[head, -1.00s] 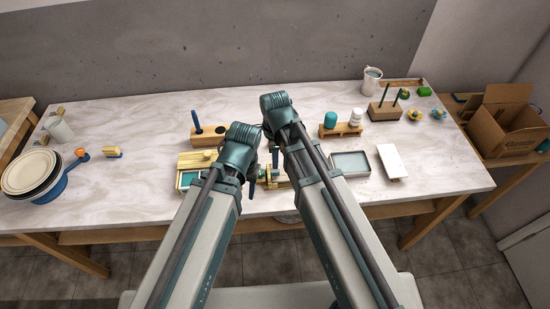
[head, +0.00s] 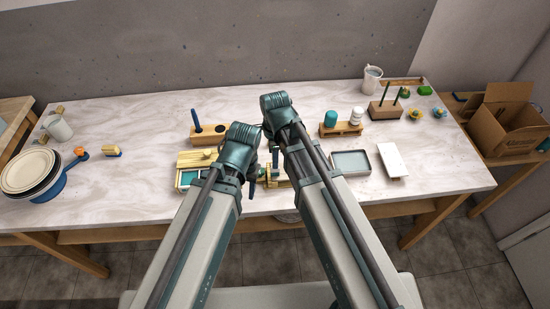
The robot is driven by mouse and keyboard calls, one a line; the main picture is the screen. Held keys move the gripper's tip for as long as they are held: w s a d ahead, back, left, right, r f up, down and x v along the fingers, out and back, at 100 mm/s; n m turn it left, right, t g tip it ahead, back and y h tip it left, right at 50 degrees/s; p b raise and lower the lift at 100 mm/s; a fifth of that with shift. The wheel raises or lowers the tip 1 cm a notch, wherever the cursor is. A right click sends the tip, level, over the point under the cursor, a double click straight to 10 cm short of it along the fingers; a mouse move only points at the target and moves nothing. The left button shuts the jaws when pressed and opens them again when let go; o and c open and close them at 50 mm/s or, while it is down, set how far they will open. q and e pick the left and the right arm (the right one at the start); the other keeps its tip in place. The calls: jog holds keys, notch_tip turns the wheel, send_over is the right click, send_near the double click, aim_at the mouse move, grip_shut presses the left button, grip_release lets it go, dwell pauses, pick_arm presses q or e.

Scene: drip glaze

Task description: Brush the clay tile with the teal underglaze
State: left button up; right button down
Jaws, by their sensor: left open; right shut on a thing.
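My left gripper (head: 251,186), the lower one, is open over the front middle of the table, beside a small wooden stand (head: 273,179). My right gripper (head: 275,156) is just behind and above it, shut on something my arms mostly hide. A teal-topped jar (head: 330,118) stands in a wooden rack at the right. A white flat piece (head: 392,160) lies tilted at the right. I cannot make out the clay tile for certain.
A wooden block with a blue-handled tool (head: 197,121) stands behind my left wrist. A grey shallow tray (head: 350,162) lies right of my arms. Stacked plates (head: 27,171) sit at far left, a mug (head: 372,77) at the back right.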

jog(key=shift+d, duration=0.15)
jog(key=shift+w+d, duration=0.1)
jog(key=shift+d, duration=1.25)
jog(key=shift+d, duration=1.5)
jog(key=shift+d, duration=0.1)
jog(key=shift+w+d+r, duration=0.1)
jog(key=shift+d, duration=1.3)
jog(key=shift+d, duration=1.5)
